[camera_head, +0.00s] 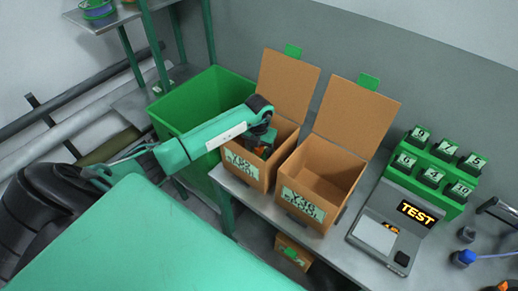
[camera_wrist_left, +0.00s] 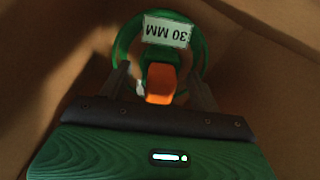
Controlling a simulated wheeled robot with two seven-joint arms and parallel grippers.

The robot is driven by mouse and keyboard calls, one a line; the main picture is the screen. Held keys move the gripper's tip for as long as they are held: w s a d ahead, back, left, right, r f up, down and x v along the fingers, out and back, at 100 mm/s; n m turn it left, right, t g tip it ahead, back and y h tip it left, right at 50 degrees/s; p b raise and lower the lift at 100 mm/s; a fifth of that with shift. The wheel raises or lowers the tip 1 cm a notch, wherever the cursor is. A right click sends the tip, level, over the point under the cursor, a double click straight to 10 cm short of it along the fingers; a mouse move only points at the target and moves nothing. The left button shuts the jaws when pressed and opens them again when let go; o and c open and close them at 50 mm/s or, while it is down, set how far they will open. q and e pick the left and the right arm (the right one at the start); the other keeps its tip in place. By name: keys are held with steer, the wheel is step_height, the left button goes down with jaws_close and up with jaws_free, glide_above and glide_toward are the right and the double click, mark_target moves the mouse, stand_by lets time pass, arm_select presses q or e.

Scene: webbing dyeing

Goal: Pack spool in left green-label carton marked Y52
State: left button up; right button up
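The left carton (camera_head: 246,176) is an open brown box on the bench, lid flap raised, with a green label that seems to read Y52. My left gripper (camera_head: 264,146) reaches down inside it. In the left wrist view, a green spool (camera_wrist_left: 199,52) with a white "30 MM" tag and an orange hub lies beyond the gripper. The gripper's fingers (camera_wrist_left: 160,88) are spread on either side of the orange hub, with gaps between. Brown carton walls surround them. The spool's underside is hidden. My right gripper is not in view.
A second open carton (camera_head: 313,193) with a green label stands just right of it and looks empty. A tester with a TEST screen (camera_head: 417,213) and green weights rack (camera_head: 447,190) stands further right. A green bin (camera_head: 205,100) is behind left.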

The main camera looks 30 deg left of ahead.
arm_select(q)
step_height(320, 180, up, 14)
steer(key=b, duration=0.3)
steer(key=shift+a+f+b, duration=0.1)
steer(key=shift+f+b, duration=0.05)
steer(key=shift+b, duration=0.15)
